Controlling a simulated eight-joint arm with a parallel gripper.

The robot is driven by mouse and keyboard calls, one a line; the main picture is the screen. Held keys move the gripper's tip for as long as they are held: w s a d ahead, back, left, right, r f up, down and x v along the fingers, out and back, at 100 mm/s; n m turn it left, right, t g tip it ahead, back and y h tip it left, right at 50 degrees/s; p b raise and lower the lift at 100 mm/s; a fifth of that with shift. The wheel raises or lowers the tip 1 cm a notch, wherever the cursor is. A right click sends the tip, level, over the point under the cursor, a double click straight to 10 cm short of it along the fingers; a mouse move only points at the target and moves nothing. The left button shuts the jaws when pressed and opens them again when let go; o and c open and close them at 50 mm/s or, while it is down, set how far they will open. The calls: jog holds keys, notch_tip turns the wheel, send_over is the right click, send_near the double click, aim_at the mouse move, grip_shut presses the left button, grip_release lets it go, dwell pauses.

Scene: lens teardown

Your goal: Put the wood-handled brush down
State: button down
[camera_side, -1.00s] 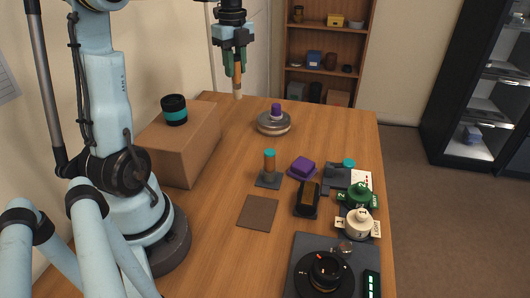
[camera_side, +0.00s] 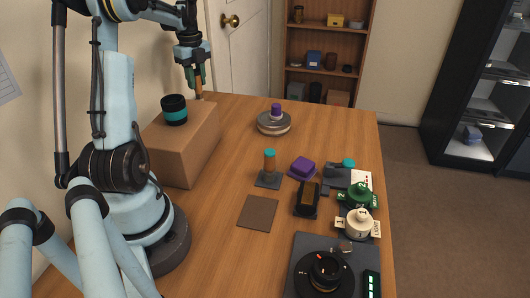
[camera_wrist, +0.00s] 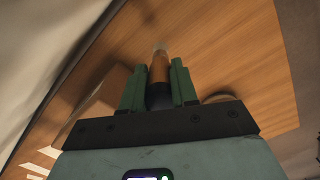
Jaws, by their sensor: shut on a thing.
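My gripper (camera_side: 195,76) is shut on the wood-handled brush (camera_side: 198,88), high at the far left of the table, beside the far end of the cardboard-brown box. The brush hangs nearly upright, pale tip down. In the wrist view the green fingers of my gripper (camera_wrist: 156,84) close on both sides of the brush (camera_wrist: 159,70), with its pale tip pointing away over bare wood. I cannot tell whether the tip touches anything.
The brown box (camera_side: 184,150) bears a black and teal cylinder (camera_side: 174,110). A silver round dish (camera_side: 274,124) with a purple knob stands at the back. The back left tabletop is clear.

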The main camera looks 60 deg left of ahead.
aim_at(198, 90)
jog(key=shift+f, duration=1.95)
jog(key=c, duration=0.9)
grip_release()
jog(key=shift+f, duration=0.15)
jog(key=shift+o, duration=0.2)
